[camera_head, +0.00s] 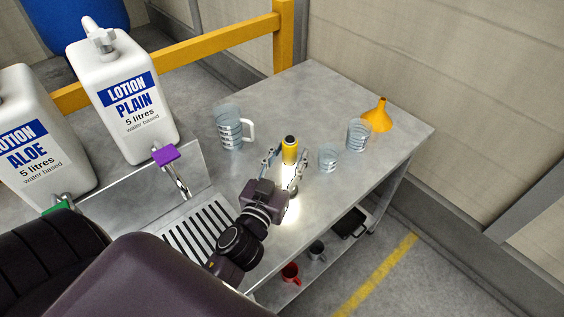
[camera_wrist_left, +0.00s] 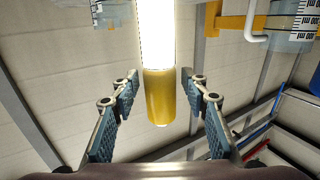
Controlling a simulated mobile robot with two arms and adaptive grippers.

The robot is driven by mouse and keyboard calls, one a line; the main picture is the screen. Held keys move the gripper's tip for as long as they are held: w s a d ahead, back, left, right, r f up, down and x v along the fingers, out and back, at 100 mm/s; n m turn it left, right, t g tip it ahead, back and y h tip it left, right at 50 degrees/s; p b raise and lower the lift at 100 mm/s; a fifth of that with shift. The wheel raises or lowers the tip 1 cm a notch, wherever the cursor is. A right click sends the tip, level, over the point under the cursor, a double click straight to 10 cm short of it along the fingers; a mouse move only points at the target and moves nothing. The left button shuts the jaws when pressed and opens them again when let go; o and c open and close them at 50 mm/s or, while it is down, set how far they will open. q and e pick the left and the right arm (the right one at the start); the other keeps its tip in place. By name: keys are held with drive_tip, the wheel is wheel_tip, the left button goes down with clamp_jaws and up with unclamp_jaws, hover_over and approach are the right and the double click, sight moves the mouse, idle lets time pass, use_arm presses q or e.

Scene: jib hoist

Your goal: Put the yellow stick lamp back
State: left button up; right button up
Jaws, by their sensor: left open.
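The yellow stick lamp (camera_head: 289,150) stands upright on the grey metal table (camera_head: 325,100), with its yellow end up and its lit white part below. Its light makes a bright patch on the table top. My left gripper (camera_head: 286,166) is open, with one finger on each side of the lamp. In the left wrist view the lamp (camera_wrist_left: 160,95) shows between the two open fingers (camera_wrist_left: 160,84), with visible gaps on both sides. The lamp's foot is partly hidden by the gripper in the head view. My right gripper is not in view.
A clear jug (camera_head: 229,128) stands left of the lamp. Two clear beakers (camera_head: 328,158) (camera_head: 358,135) and an orange funnel (camera_head: 377,116) stand to its right. White lotion canisters (camera_head: 125,100) (camera_head: 40,150) and a slotted drip tray (camera_head: 200,228) are at left. Mugs (camera_head: 290,272) sit on the lower shelf.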

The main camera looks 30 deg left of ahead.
use_arm(q)
drive_tip(key=s+d+b, duration=0.1)
drive_tip(key=s+b, duration=0.3)
drive_tip(key=s, duration=0.8)
drive_tip(key=shift+d, duration=0.3)
